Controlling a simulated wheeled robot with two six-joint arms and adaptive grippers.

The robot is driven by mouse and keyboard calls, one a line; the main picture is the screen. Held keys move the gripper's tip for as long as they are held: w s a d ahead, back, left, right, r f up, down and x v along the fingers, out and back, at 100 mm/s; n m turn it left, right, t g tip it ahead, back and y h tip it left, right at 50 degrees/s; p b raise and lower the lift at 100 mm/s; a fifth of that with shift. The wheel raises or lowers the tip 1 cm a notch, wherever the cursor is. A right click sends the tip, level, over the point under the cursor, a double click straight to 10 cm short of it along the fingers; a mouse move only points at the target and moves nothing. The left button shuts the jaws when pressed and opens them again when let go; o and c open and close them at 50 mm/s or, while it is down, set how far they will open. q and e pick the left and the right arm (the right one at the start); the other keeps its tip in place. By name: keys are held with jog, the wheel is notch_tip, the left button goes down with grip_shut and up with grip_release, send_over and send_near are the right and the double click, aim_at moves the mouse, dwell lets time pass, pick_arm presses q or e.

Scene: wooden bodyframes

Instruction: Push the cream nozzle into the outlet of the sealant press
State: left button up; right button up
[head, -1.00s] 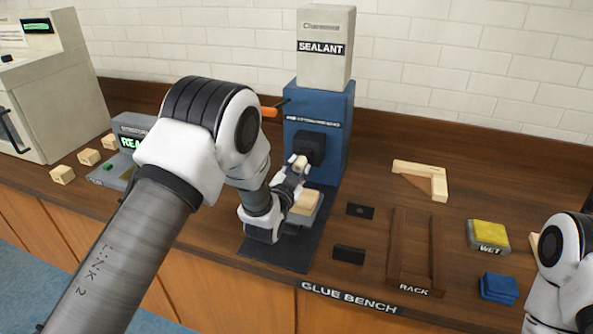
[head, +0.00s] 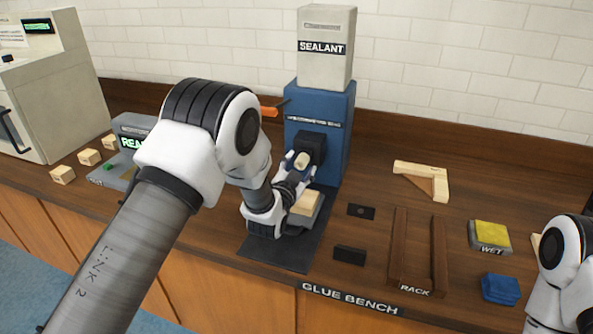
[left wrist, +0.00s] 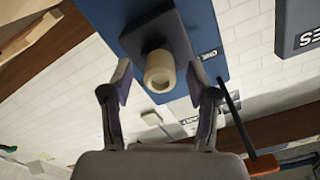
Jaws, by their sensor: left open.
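The cream nozzle (head: 301,160) sits against the black outlet block (head: 311,144) on the front of the blue sealant press (head: 342,115). In the left wrist view the nozzle (left wrist: 160,72) points out from the dark outlet block (left wrist: 163,36), with its round open end showing. How deep it sits in the outlet is hidden. My left gripper (head: 297,174) is open just in front of and below the nozzle. In the left wrist view its fingers (left wrist: 160,85) stand apart on either side of the nozzle, with gaps. My right gripper is out of view.
A wooden block (head: 306,203) rests on a support under the outlet, close to my left gripper. An orange-tipped lever (head: 269,111) sticks out left of the press. The wooden rack (head: 397,245), yellow wet sponge (head: 490,234) and blue cloth (head: 500,289) lie to the right.

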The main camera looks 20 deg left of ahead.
pick_arm(q)
jog(key=s, duration=1.1)
jog(key=shift+s+a, duration=0.2)
jog(key=shift+s, duration=0.2)
